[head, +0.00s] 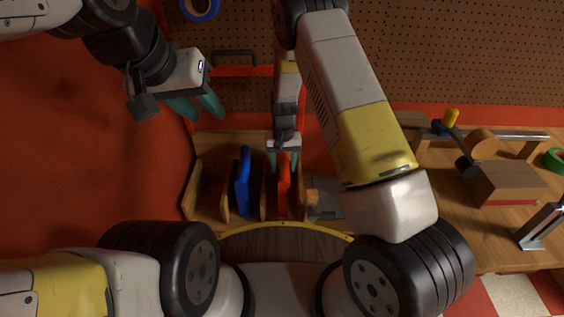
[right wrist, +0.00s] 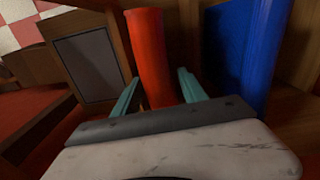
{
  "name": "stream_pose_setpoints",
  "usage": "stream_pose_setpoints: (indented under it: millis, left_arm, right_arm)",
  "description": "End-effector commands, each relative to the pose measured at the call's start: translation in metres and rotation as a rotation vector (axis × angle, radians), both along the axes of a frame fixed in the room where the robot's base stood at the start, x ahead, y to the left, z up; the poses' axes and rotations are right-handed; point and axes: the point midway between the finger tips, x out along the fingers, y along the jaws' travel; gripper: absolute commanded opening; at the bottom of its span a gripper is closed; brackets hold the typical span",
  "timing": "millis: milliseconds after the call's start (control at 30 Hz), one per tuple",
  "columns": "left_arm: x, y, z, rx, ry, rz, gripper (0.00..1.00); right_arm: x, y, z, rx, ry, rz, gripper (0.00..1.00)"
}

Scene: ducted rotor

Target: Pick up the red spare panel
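The red spare panel (head: 283,190) stands upright in a slot of a wooden rack (head: 190,202). It also shows in the right wrist view (right wrist: 148,50). My right gripper (head: 282,160) is over the panel's upper end, with one teal finger on each side. In the right wrist view my right gripper (right wrist: 158,82) is open around the panel, with a visible gap at the left finger; contact at the right finger is unclear. A blue panel (head: 243,182) stands in the rack to the left. My left gripper (head: 204,112) is open and empty, up and left of the rack.
A pegboard (head: 470,65) rises behind the bench. A cardboard-brown box (head: 505,183), a metal stand (head: 540,227) and a green tape roll (head: 555,158) are on the right. A grey block (head: 325,198) is beside the rack. A curved yellow edge (head: 283,224) lies in front.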

Motion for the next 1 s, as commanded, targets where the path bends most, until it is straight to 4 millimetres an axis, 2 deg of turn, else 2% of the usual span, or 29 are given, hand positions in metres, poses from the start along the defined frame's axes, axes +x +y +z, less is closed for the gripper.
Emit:
stream_pose_setpoints:
  millis: [33,233,733,867,1000]
  left_arm:
    - [0.000,0.000,0.000,0.000,0.000,0.000,0.36]
    - [0.000,0.000,0.000,0.000,0.000,0.000,0.36]
    - [0.000,0.000,0.000,0.000,0.000,0.000,0.36]
    - [0.000,0.000,0.000,0.000,0.000,0.000,0.36]
    - [0.000,0.000,0.000,0.000,0.000,0.000,0.36]
  right_arm:
    - [0.000,0.000,0.000,0.000,0.000,0.000,0.38]
    - [0.000,0.000,0.000,0.000,0.001,0.000,0.00]
    - [0.000,0.000,0.004,0.000,-0.001,0.000,0.00]
    - [0.000,0.000,0.015,0.000,-0.001,0.001,0.00]
    - [0.001,0.000,0.034,0.001,-0.003,0.001,0.00]
